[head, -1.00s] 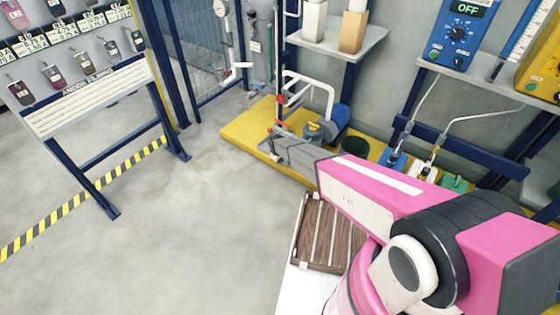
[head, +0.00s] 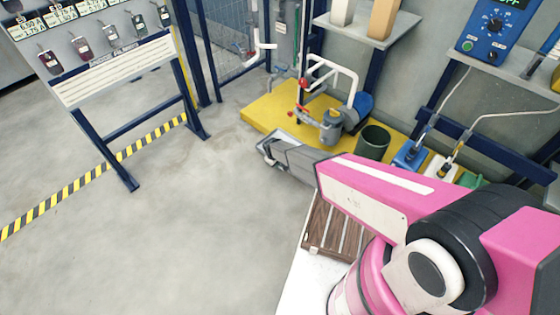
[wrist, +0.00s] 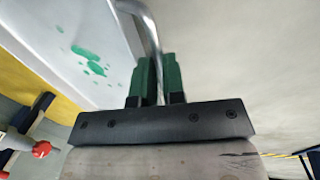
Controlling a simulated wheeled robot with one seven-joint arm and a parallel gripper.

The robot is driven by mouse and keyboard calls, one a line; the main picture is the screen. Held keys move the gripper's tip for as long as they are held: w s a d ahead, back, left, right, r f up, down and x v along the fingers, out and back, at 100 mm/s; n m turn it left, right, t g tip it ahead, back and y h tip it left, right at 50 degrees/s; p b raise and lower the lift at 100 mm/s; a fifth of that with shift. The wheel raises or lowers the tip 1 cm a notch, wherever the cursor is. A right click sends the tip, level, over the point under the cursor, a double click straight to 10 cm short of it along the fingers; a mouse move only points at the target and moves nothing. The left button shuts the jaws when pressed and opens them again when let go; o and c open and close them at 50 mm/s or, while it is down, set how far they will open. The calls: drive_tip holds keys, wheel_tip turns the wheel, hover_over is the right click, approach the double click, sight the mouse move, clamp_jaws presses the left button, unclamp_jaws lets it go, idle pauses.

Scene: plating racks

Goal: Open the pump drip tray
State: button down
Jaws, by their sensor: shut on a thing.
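In the wrist view, the drip tray (wrist: 68,35) is a pale tray with green liquid spots on its floor, at the upper left. A curved metal handle (wrist: 148,28) runs along its side and down between my fingers. My gripper (wrist: 160,82), with green finger pads, is shut on this handle. In the head view, my gripper (head: 264,148) is at the front edge of the yellow base (head: 262,112), left of the grey pump (head: 328,126).
A blue-legged board stand (head: 118,75) is at left. The concrete floor (head: 180,220) between is clear. A slatted brown rack (head: 335,228) sits near my arm.

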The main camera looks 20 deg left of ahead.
idle(0.3)
drive_tip(key=c, duration=1.2)
unclamp_jaws()
drive_tip(key=shift+s, duration=0.1)
wheel_tip(320, 180, up, 11)
drive_tip(key=s, duration=0.1)
drive_tip(key=shift+s+a+f, duration=0.2)
drive_tip(key=shift+s+a, duration=0.2)
drive_tip(key=shift+a, duration=0.05)
